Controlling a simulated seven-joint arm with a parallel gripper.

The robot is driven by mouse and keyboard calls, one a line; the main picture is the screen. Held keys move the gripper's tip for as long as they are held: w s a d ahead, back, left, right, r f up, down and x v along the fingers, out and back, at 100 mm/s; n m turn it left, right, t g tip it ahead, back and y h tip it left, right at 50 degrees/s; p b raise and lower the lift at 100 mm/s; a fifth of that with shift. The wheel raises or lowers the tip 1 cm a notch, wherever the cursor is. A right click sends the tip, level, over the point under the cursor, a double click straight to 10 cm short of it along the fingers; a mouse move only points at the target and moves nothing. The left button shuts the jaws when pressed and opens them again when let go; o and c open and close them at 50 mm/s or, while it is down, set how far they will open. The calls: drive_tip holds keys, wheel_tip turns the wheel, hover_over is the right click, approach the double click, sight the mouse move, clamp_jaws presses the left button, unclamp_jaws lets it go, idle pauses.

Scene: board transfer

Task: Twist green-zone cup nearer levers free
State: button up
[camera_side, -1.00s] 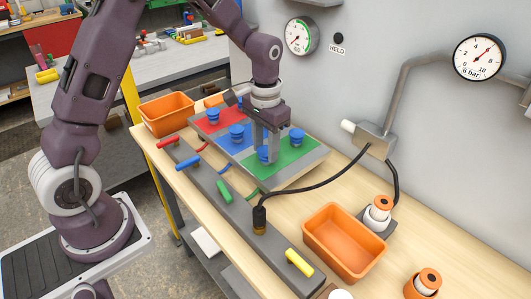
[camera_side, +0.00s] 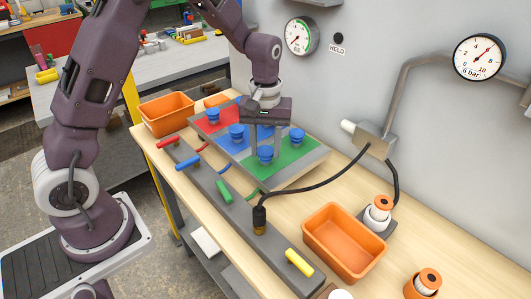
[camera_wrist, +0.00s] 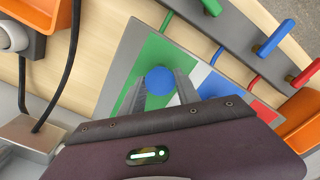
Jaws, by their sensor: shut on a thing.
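The board carries a green zone (camera_side: 290,159) with two blue cups. The cup nearer the levers (camera_side: 265,154) stands upright on the board's green zone, and it also shows in the wrist view (camera_wrist: 160,80). My gripper (camera_side: 265,149) points straight down and is shut on this cup, one finger on each side. The cup appears still seated; whether it is loose cannot be told. The other green-zone cup (camera_side: 296,136) stands apart, nearer the wall. The lever rail holds a green lever (camera_side: 224,191) close to the green zone.
More blue cups stand in the blue zone (camera_side: 236,132) and red zone (camera_side: 213,116). An orange bin (camera_side: 168,113) is at the back left and another (camera_side: 345,240) at the front right. A black hose (camera_side: 320,183) crosses the bench in front of the board.

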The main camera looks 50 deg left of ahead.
sight(264, 152)
drive_tip(key=n, duration=0.3)
drive_tip(key=o, duration=1.3)
drive_tip(key=shift+o, duration=0.2)
drive_tip(key=shift+r, duration=0.45)
drive_tip(key=r, duration=0.7)
drive_tip(key=shift+s+d+r, duration=0.15)
drive_tip(key=shift+s+r, duration=0.2)
drive_tip(key=shift+s, duration=0.05)
drive_tip(key=s+d+r+m+t, duration=0.2)
drive_tip(key=s+r+m, duration=0.1)
drive_tip(key=s+r, duration=0.35)
drive_tip(key=s+r+m+t, duration=0.1)
drive_tip(key=s+m, duration=0.3)
drive_tip(key=s, duration=0.4)
drive_tip(key=s+d+r+m+t, duration=0.1)
drive_tip(key=s+m, duration=0.3)
drive_tip(key=s, duration=0.5)
drive_tip(key=shift+d+r+m+t, duration=0.15)
drive_tip(key=shift+r+m+t, duration=0.15)
drive_tip(key=shift+t, duration=0.5)
